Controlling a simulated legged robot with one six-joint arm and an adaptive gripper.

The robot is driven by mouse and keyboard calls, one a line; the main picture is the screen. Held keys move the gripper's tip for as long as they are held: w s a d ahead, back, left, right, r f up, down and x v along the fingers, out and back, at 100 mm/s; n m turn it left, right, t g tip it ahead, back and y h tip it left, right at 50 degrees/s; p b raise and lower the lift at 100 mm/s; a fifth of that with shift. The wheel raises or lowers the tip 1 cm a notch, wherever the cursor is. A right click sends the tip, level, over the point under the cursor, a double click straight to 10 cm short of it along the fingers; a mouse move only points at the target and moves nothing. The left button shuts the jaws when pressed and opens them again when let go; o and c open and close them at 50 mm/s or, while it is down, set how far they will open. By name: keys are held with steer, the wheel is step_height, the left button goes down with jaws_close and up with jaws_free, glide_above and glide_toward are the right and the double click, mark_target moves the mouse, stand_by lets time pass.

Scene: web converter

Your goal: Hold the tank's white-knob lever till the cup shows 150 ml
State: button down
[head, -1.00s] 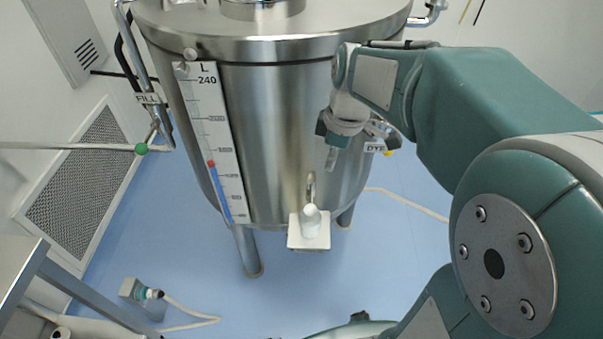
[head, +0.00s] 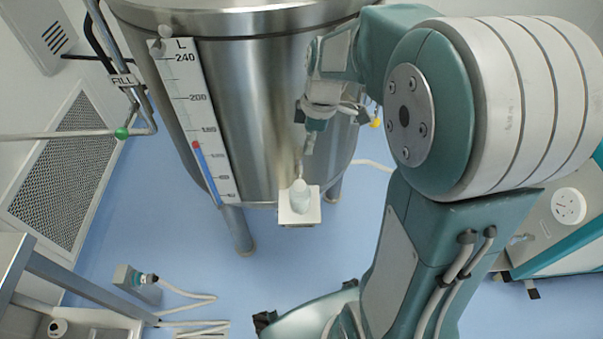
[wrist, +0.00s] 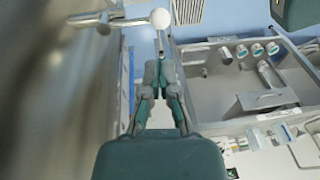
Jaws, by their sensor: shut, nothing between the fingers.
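The steel tank (head: 250,100) stands in the middle of the head view. The white ball knob (wrist: 160,18) of a metal lever shows at the top of the wrist view, beyond my fingertips. In the head view a white rounded thing (head: 300,195) sits over a white square plate (head: 299,217) at the tank's lower front; I cannot tell knob from cup there, and no cup marks are readable. My gripper (head: 308,140) is shut and empty, above that white thing and apart from it. It also shows in the wrist view (wrist: 157,68), short of the knob.
A level scale (head: 197,120) with a red-topped blue column runs down the tank. A green-knobbed pipe (head: 121,133) is at left, a steel bench (head: 65,285) at lower left. A grey tray (wrist: 225,85) lies right in the wrist view. Blue floor (head: 190,262) is open below the tank.

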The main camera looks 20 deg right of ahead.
mark_target(300, 181)
steer(key=f, duration=0.3)
steer(key=a+f, duration=0.1)
steer(key=f, duration=0.2)
steer(key=a+f, duration=0.1)
steer(key=f, duration=0.2)
steer(key=shift+s+f, duration=0.2)
steer(key=shift+s, duration=0.05)
